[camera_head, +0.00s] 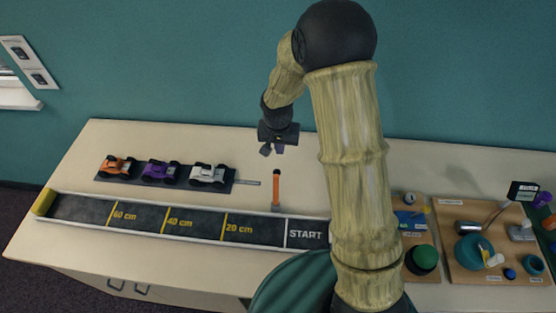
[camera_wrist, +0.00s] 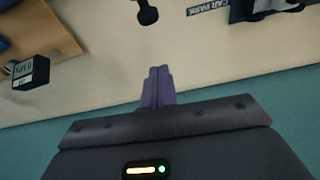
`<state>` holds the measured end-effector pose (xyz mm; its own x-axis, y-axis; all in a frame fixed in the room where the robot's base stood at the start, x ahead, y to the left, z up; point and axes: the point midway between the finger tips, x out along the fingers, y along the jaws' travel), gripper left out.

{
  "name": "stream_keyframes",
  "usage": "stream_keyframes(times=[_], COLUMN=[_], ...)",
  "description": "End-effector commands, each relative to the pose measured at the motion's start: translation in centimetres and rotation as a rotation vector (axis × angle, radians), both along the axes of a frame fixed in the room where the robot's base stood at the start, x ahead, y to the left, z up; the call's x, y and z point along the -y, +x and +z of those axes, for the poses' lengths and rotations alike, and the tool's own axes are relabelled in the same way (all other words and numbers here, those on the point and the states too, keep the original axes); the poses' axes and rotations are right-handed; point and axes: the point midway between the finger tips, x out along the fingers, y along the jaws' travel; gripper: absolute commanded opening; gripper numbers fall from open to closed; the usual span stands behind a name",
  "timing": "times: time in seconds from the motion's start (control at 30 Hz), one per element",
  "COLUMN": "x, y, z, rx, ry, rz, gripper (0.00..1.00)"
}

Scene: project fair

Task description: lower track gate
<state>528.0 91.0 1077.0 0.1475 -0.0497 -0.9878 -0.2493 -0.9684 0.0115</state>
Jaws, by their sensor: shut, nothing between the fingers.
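The track (camera_head: 140,217) is a long dark strip with white rails, yellow distance lines and a START mark at its right end. A slim orange post with a dark tip, which looks like the track gate (camera_head: 276,188), stands upright at the track's far edge near START. My gripper (camera_head: 278,149) is above and slightly behind the gate, apart from it. In the wrist view its purple fingers (camera_wrist: 158,88) are together and empty. A dark rounded end at that view's top edge may be part of the gate; most of it is cut off.
Orange, purple and white toy cars stand on a dark car park board (camera_head: 190,184) behind the track. Wooden boards (camera_head: 459,213) with small parts and a green dome button (camera_head: 425,258) lie at right. My arm hides the track's right end. The table behind the gate is clear.

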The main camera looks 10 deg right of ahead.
Motion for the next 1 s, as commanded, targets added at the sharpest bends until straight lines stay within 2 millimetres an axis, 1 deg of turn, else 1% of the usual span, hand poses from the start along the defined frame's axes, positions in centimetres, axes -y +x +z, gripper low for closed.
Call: stream_keyframes(times=[0.1,0.3,0.33,0.4,0.5,0.6,1.0], x=[0.0,0.3,0.0,-0.2,-0.5,-0.5,-0.9], y=[0.1,0.5,-0.2,-1.3,-2.4,-3.0,-3.3], z=[-1.6,-4.1,-3.5,-3.2,-3.2,-3.2,-3.3], rx=[-0.003,-0.003,-0.002,-0.001,-0.001,0.0,0.001], ry=[-0.001,0.0,-0.001,-0.001,-0.001,-0.001,0.0], rz=[0.002,0.0,0.003,0.001,0.001,-0.003,0.002], gripper=[0.0,0.0,0.0,0.0,0.0,0.0,0.0])
